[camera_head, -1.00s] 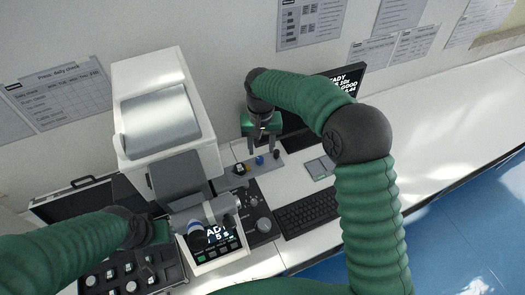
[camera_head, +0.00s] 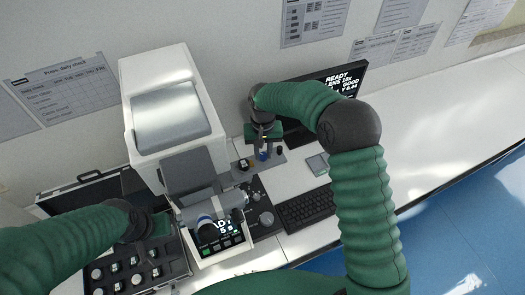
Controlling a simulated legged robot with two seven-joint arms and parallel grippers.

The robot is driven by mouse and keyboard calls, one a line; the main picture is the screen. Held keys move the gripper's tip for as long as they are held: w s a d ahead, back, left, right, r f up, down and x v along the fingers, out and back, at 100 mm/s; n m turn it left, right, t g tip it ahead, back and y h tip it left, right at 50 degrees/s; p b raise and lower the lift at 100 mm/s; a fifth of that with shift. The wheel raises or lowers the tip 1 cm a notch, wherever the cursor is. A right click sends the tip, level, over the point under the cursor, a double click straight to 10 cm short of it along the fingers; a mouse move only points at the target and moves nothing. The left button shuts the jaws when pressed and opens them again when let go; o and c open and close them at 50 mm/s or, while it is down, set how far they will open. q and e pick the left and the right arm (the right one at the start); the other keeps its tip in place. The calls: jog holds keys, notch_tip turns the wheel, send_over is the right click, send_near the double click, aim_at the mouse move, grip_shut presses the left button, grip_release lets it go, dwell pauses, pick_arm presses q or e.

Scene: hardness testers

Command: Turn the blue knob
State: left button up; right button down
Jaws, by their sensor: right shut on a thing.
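The blue knob (camera_head: 263,155) stands on a small grey panel (camera_head: 273,163) to the right of the white hardness tester (camera_head: 165,100). My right gripper (camera_head: 263,155) comes down over it from above, its two fingers on either side of the knob, shut on it. My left gripper (camera_head: 157,229) is at the lower left, over the dark tray of samples; its fingers are hidden or too dark to make out.
A dark knob (camera_head: 279,150) sits close to the right of the blue one, and another small control (camera_head: 244,165) to its left. A monitor (camera_head: 345,88) stands behind my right arm. A keyboard (camera_head: 305,208) and dark sample tray (camera_head: 130,270) lie in front.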

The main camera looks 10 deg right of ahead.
jog(key=shift+a+r, duration=0.1)
jog(key=shift+a, duration=0.1)
jog(key=shift+w+d+n, duration=0.1)
jog(key=shift+d+n, duration=0.3)
jog(key=shift+d, duration=0.1)
jog(key=shift+n, duration=0.3)
jog(key=n, duration=0.3)
jog(key=shift+a, duration=0.2)
jog(key=n, duration=0.2)
jog(key=shift+n+b, duration=0.3)
jog(key=shift+n, duration=0.1)
jog(key=n, duration=0.4)
pick_arm(q)
jog(key=shift+d+f, duration=0.1)
jog(key=shift+d, duration=0.05)
pick_arm(e)
jog(key=shift+r+n, duration=0.1)
jog(key=shift+n, duration=1.9)
